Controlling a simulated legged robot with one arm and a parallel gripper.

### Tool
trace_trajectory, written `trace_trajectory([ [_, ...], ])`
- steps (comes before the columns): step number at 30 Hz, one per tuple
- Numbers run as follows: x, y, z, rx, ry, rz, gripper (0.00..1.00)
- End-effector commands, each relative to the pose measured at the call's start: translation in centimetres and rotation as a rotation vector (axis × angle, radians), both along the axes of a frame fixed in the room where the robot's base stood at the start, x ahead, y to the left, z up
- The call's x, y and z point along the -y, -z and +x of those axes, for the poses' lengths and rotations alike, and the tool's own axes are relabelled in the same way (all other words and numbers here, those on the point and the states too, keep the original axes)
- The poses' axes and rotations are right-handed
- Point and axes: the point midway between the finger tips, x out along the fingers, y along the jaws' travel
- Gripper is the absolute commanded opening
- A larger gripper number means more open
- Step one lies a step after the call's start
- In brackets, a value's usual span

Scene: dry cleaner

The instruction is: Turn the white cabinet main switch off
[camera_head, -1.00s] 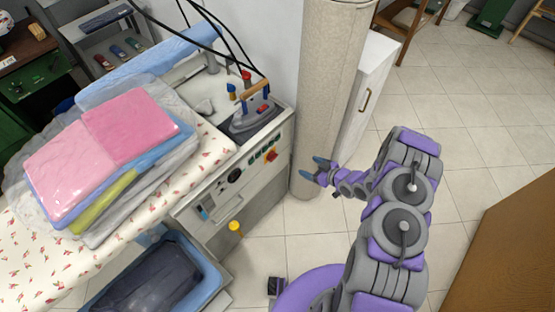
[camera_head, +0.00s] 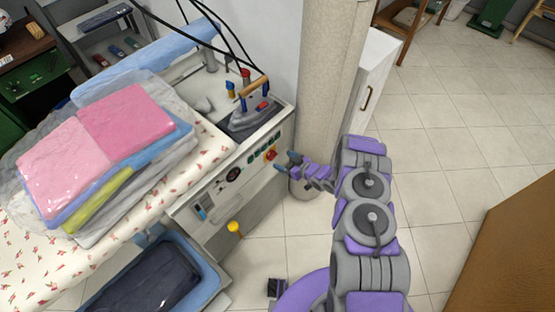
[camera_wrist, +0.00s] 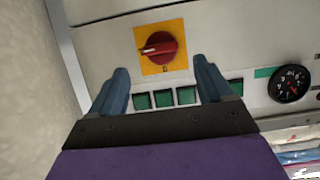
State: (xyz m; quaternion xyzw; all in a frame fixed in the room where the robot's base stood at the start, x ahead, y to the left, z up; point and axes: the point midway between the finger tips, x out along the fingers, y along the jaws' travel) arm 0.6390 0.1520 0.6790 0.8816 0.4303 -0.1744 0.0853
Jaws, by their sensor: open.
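The white cabinet (camera_head: 213,214) stands at the end of the ironing board, its control panel facing my arm. Its main switch (camera_wrist: 160,47) is a red rotary knob on a yellow plate in the wrist view; its white mark points left. In the head view the switch (camera_head: 271,154) is small, just left of my gripper (camera_head: 286,163). In the wrist view my gripper (camera_wrist: 162,90) is open and empty, its two blue fingers spread below and to either side of the knob, with no visible contact.
Green buttons (camera_wrist: 165,98) and a black gauge (camera_wrist: 289,84) sit near the switch. A beige column (camera_head: 325,90) stands close right of the panel. An iron (camera_head: 252,112) rests on top. A yellow knob (camera_head: 234,227) sticks out low. Open tiled floor lies right.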

Motion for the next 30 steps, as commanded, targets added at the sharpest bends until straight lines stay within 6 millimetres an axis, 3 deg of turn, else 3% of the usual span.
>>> trace_trajectory([
  [3, -1.7, 1.1, 1.0, -0.001, -0.004, 0.000, 0.80],
  [9, -3.2, 1.8, 2.3, -0.001, -0.002, -0.002, 0.80],
  [21, -3.5, 1.9, 2.7, -0.002, 0.000, -0.001, 0.80],
  [30, -3.6, 1.9, 2.7, -0.002, -0.001, -0.001, 0.51],
])
